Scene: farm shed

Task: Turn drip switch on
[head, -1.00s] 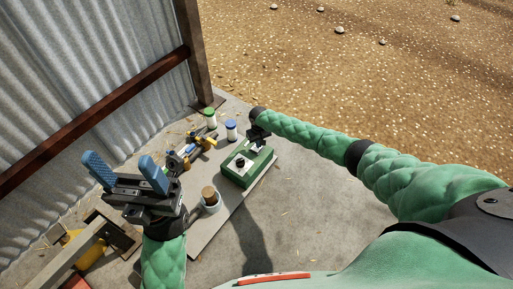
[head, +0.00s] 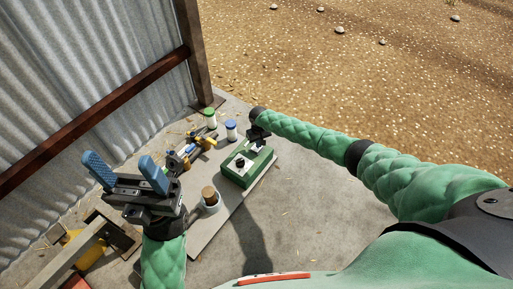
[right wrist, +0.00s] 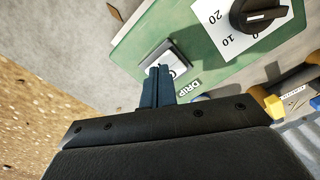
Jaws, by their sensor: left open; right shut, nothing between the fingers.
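The green control box (head: 237,179) stands on the board in the head view. In the right wrist view the green box (right wrist: 129,50) shows a drip switch (right wrist: 170,54) with a pale face and dark frame, beside a "DRIP" label (right wrist: 188,88). My right gripper (right wrist: 158,72) is shut and empty, its fingertips at the switch and covering part of it. I cannot tell if they touch or which way the switch is set. In the head view my right gripper (head: 256,142) is mostly hidden by its arm. My left gripper (head: 125,170) is open and empty, away from the box.
A black dial (right wrist: 255,14) sits on the same box. A blue-capped jar (head: 231,130), a green-capped jar (head: 210,118), yellow-and-blue tools (head: 190,150) and a corked jar (head: 210,202) stand nearby. A corrugated wall (head: 90,70) rises at the left. Concrete right of the board is clear.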

